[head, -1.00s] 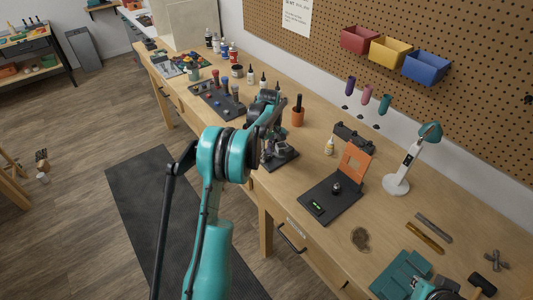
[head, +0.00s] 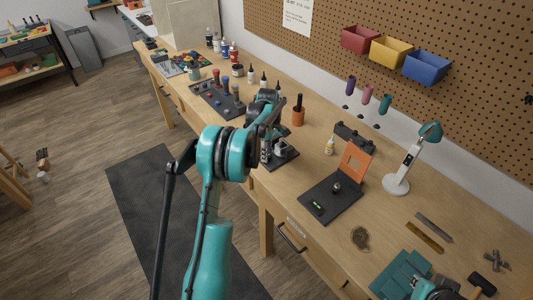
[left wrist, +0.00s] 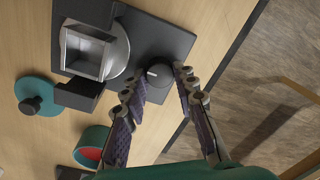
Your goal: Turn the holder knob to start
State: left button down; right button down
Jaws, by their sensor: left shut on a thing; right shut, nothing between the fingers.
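The holder is a dark base plate (left wrist: 172,38) with a silver round body and square metal cup (left wrist: 84,52). Its small round black knob (left wrist: 159,75) sits near the plate's corner, between the fingertips of my left gripper (left wrist: 158,82). The purple-padded fingers are shut on the knob, one at each side. In the head view my left gripper (head: 268,122) is above the holder (head: 283,157) and partly hides it. The knob is not distinct in the head view. A teal arm part of mine shows at the lower right, but the right gripper's fingers are not visible.
A black plate with an upright orange panel (head: 356,160) stands right of the holder, near a white lamp (head: 397,184). An orange cup (head: 298,117) stands behind. In the wrist view a teal lidded disc (left wrist: 37,97) and a teal-red round container (left wrist: 92,146) lie close by.

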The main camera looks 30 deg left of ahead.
pick_arm(q)
jog(key=c, duration=1.2)
grip_release()
jog(key=shift+r, duration=0.1)
jog(key=r, duration=1.1)
jog(key=shift+w+a+r, duration=0.1)
jog(key=shift+w+r, duration=0.2)
jog(key=shift+r, duration=0.1)
